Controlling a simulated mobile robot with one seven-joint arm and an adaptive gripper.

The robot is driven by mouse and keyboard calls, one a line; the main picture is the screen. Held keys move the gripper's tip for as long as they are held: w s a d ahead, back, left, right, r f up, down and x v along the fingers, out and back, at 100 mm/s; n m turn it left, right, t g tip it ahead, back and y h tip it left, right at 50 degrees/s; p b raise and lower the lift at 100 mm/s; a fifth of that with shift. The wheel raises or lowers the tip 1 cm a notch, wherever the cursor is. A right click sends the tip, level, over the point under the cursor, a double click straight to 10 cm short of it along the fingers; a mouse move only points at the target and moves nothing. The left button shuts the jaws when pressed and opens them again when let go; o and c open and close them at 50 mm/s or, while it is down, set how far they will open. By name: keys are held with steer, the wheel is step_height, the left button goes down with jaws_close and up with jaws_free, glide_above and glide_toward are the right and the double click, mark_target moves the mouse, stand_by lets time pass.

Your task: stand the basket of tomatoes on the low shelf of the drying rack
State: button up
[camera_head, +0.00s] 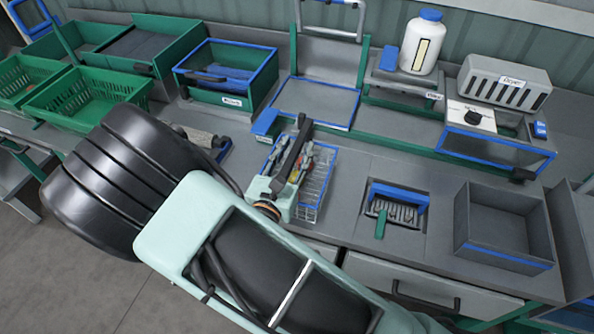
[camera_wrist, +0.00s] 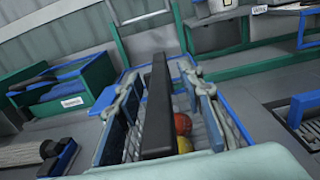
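The basket (camera_head: 319,192) is a wire basket with a blue rim, standing on the grey counter at the middle. In the wrist view, a red tomato (camera_wrist: 182,124) and a yellow tomato (camera_wrist: 184,144) show inside it. A dark bar (camera_wrist: 157,108), apparently its handle, runs above it. My gripper (camera_head: 291,163) is over the basket, with one finger on each side of the bar. In the wrist view, my gripper (camera_wrist: 165,95) shows a gap between bar and right finger; it looks open. A blue-edged frame (camera_head: 497,145) labelled like a dryer stands at right; I cannot tell which part is its low shelf.
A grey bin (camera_head: 505,259) with a blue front edge is at right. A sunken tray with a brush (camera_head: 396,205) lies between it and the basket. A white canister (camera_head: 422,42) stands behind on a small stand. Green crates (camera_head: 88,101) are at left. Some counter around the sunken tray is clear.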

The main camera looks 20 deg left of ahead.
steer(key=shift+w, duration=0.5)
jaws_close()
